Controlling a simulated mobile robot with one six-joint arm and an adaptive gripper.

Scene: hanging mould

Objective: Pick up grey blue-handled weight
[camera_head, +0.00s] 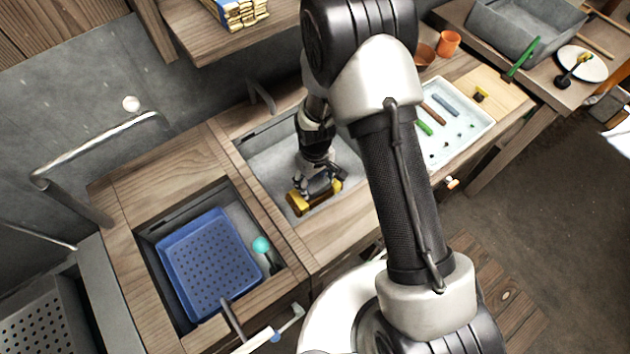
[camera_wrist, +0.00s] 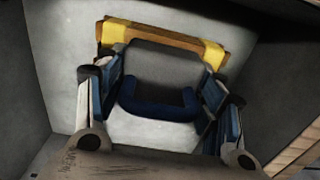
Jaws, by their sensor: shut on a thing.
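The grey weight (camera_wrist: 166,66) is between the fingers of my gripper (camera_wrist: 163,78) in the wrist view. Its blue U-shaped handle (camera_wrist: 158,109) faces the camera. The fingers are wide apart and shut on the weight, one at each side. In the head view my gripper (camera_head: 318,184) points down inside the middle sink basin. It largely hides the weight there, and I cannot tell whether the weight touches the basin floor.
A brown and yellow bar (camera_wrist: 160,37) lies just beyond the fingertips. The middle basin (camera_head: 270,160) has walls close around. A blue perforated crate (camera_head: 208,265) and a turquoise ball (camera_head: 261,245) are in the left basin. A white tray (camera_head: 475,148) is at right.

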